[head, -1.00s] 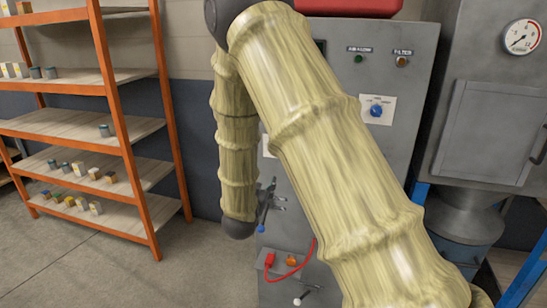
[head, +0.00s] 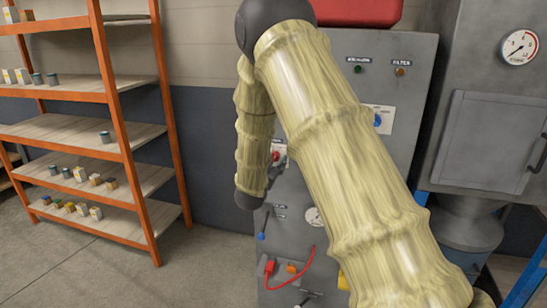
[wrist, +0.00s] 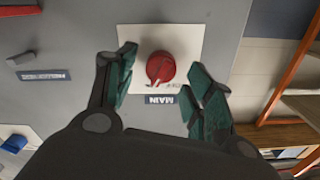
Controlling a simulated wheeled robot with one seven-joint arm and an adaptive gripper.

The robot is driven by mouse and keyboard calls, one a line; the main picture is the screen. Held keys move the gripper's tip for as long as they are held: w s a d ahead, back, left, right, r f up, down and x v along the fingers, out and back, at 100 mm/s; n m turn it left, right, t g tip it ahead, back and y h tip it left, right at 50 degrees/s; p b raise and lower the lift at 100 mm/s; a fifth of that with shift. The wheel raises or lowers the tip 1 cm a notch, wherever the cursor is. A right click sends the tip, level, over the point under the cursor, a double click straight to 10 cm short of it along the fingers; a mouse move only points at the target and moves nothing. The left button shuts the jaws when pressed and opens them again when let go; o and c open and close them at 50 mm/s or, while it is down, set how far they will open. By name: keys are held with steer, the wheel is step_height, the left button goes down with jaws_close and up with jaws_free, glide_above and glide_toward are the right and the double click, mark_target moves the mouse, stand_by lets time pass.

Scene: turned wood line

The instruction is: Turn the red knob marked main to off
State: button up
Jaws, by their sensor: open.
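The red knob (wrist: 160,67) sits on a white plate (wrist: 188,38) on the grey cabinet, above an upside-down MAIN label (wrist: 159,100) in the wrist view. The white pointer line on the knob is hard to read. My gripper (wrist: 162,62) is open, with one green-padded finger on each side of the knob. Both fingers appear apart from it, though their depth to the panel is unclear. In the head view the red knob (head: 277,157) shows small beside my arm, and my gripper is mostly hidden there.
A blue knob (head: 378,120) is higher on the cabinet (head: 345,48). A blue-handled lever (head: 262,225), a round gauge (head: 313,216) and a looping red cable (head: 313,262) are lower down. An orange shelf rack (head: 118,125) stands at left, with open floor before it.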

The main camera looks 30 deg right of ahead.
steer(key=shift+w+d, duration=0.45)
steer(key=shift+d, duration=0.05)
steer(key=shift+c, duration=0.2)
steer(key=c, duration=1)
steer(key=shift+n, duration=0.4)
steer(key=n, duration=0.5)
steer(key=n+p, duration=0.1)
steer(key=n, duration=0.5)
steer(key=shift+w+a+f, duration=0.1)
steer(key=shift+a, duration=0.05)
